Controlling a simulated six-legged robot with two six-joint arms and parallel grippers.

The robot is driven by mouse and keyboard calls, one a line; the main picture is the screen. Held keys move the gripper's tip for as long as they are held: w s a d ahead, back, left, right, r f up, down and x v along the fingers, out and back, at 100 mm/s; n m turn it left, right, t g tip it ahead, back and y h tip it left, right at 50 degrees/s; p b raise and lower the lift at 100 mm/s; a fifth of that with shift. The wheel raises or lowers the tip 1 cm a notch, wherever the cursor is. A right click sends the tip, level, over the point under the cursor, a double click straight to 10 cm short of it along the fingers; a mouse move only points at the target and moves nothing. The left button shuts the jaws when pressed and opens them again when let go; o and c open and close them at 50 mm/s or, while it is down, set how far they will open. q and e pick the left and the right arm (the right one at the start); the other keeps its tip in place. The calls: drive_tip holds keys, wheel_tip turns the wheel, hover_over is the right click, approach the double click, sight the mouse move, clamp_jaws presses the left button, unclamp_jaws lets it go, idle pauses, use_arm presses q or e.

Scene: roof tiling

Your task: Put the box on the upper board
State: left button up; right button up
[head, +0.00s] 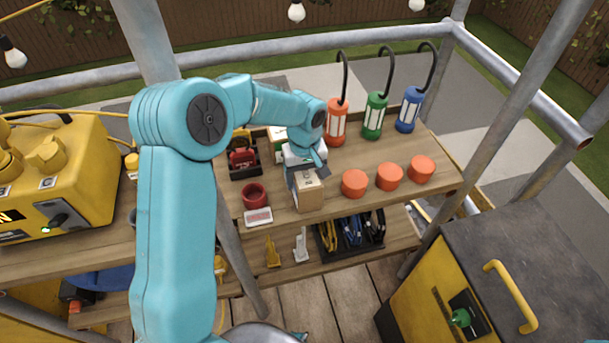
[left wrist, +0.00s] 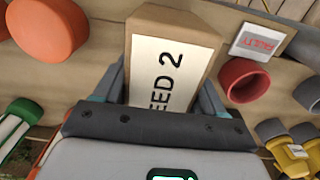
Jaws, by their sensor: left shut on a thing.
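A tan cardboard box (head: 308,191) is at the front part of the upper board (head: 330,194). My left gripper (head: 305,176) comes down on it from above and is shut on it. My right gripper is not in view.
Orange round pieces (head: 355,183) stand right of the box, a red cup (head: 254,195) and a small label card (head: 258,217) left. Orange, green (head: 375,115) and blue lamps stand behind. A lower board holds a black cable tray (head: 350,236). Scaffold poles (head: 480,150) frame the shelves.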

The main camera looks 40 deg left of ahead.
use_arm(q)
drive_tip(key=shift+f, duration=0.1)
drive_tip(key=o, duration=1.6)
wheel_tip(320, 180, up, 12)
drive_tip(key=shift+r, duration=0.15)
